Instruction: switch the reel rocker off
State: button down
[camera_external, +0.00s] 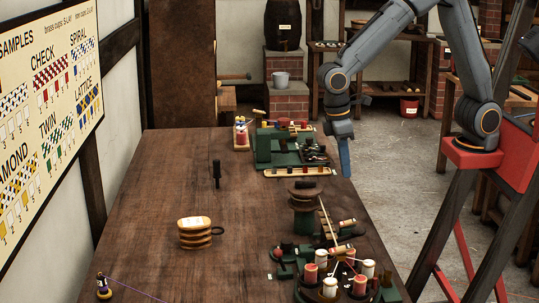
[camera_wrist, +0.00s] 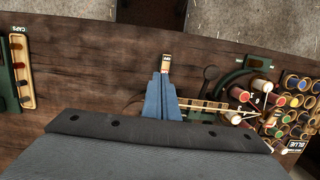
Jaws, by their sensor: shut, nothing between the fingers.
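My gripper (camera_external: 345,172) points down over the table's right side in the external view, its narrow blue fingers together and empty. In the wrist view my gripper (camera_wrist: 163,78) ends just below a small block with a white label (camera_wrist: 165,62), near the table edge. The label is too small to read; this may be the reel rocker, but I cannot tell its on or off side. From these views I cannot tell whether the fingertips touch the block. A green reel stand with a round wooden top (camera_external: 305,194) stands in front of my gripper in the external view.
A braiding stand with red and white bobbins (camera_external: 330,287) is at the table's near right. A green machine (camera_external: 264,148) and a caps tray (camera_external: 297,172) stand farther back. The left of the table (camera_external: 150,200) is mostly clear.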

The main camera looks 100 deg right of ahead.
aim_at(352, 220)
jog(key=shift+w+a+r+g, duration=0.15)
jog(key=shift+w+a, duration=0.2)
jog(key=shift+a, duration=0.1)
jog(key=shift+w+a+r+g, duration=0.1)
jog(key=shift+w+a+g, duration=0.05)
jog(key=shift+w+a, duration=0.25)
jog(key=shift+s, duration=0.1)
jog(key=p+x, duration=0.3)
jog(key=x, duration=1.1)
